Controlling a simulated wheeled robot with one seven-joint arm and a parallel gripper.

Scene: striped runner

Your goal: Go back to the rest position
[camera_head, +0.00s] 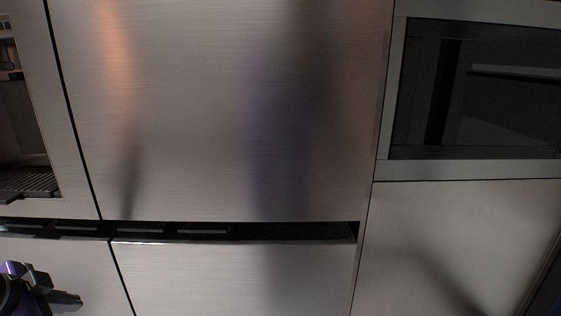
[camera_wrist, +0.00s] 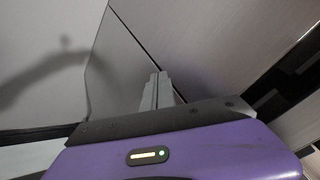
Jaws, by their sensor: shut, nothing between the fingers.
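My gripper (camera_head: 72,298) shows at the lower left corner of the head view, in front of a brushed steel lower panel. In the wrist view its fingers (camera_wrist: 158,85) stand together above the dark plate of my purple wrist. The fingers are shut with nothing between them. I cannot tell how far the fingertips are from the panel. Most of my arm is outside the head view.
Large brushed steel doors (camera_head: 215,110) fill the head view, with a dark gap (camera_head: 290,231) below the upper one. A dark-fronted built-in appliance (camera_head: 480,90) is at the right. An open niche with a grille (camera_head: 28,180) is at the left edge.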

